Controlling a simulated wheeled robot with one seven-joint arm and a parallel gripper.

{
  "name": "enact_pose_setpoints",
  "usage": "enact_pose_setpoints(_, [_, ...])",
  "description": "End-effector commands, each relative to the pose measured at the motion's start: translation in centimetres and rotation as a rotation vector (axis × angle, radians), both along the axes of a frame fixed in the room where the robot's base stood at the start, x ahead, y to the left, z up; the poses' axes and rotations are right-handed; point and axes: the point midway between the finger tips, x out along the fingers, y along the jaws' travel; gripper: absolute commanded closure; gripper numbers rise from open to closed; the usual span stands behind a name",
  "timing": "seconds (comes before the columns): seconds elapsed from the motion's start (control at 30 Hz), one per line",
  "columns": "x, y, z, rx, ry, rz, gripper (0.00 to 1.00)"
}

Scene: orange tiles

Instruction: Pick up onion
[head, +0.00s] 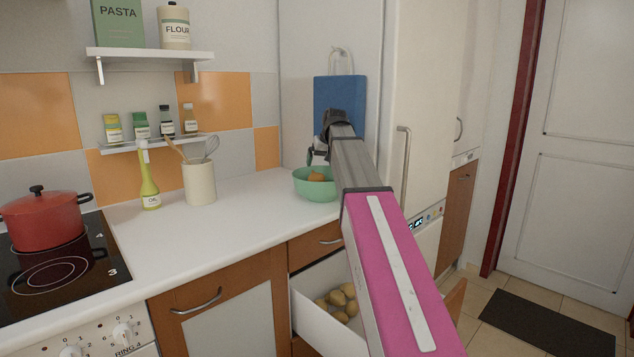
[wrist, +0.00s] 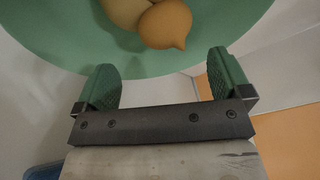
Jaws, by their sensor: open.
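A golden-brown onion (wrist: 166,24) with a pointed tip lies in a green bowl (wrist: 60,38), touching or overlapping a paler round item (wrist: 125,10) at the top edge of the wrist view. In the head view the bowl (head: 312,189) stands on the counter near the blue board, with an orange-brown round thing (head: 316,177) showing inside. My gripper (wrist: 164,75) is open and empty. Its two green pads are spread apart, near the bowl's rim and short of the onion. In the head view my gripper (head: 317,153) is above the bowl, partly hidden by my wrist.
A blue board (head: 341,95) hangs behind my arm. A utensil crock (head: 199,183) and oil bottle (head: 149,185) stand left of the bowl. A drawer with several potatoes (head: 338,300) is open below the counter. The counter (head: 180,230) front is clear.

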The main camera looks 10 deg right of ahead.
Motion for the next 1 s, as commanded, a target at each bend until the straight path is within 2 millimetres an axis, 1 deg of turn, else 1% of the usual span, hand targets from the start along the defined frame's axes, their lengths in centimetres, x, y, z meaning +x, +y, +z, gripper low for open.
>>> enact_pose_setpoints(0.03, [0.3, 0.1, -0.7, 0.000, 0.002, 0.000, 0.04])
enact_pose_setpoints(0.1, [0.5, 0.2, -1.3, 0.000, 0.002, 0.000, 0.04])
enact_pose_setpoints(0.27, [0.7, 0.4, -2.1, 0.000, 0.001, 0.000, 0.04])
enact_pose_setpoints(0.33, [0.9, 0.6, -2.7, 0.000, 0.001, 0.000, 0.04])
enact_pose_setpoints(0.6, [2.1, 1.4, -6.0, 0.000, 0.002, -0.001, 0.04])
enact_pose_setpoints(0.7, [2.2, 1.4, -6.4, 0.000, 0.001, -0.001, 0.04])
enact_pose_setpoints(0.87, [2.1, 1.5, -6.5, 0.001, 0.003, 0.000, 0.04])
enact_pose_setpoints(0.97, [2.1, 1.5, -6.5, 0.002, 0.005, 0.000, 0.34])
enact_pose_setpoints(1.0, [2.1, 1.5, -6.5, 0.003, 0.005, 0.000, 0.47])
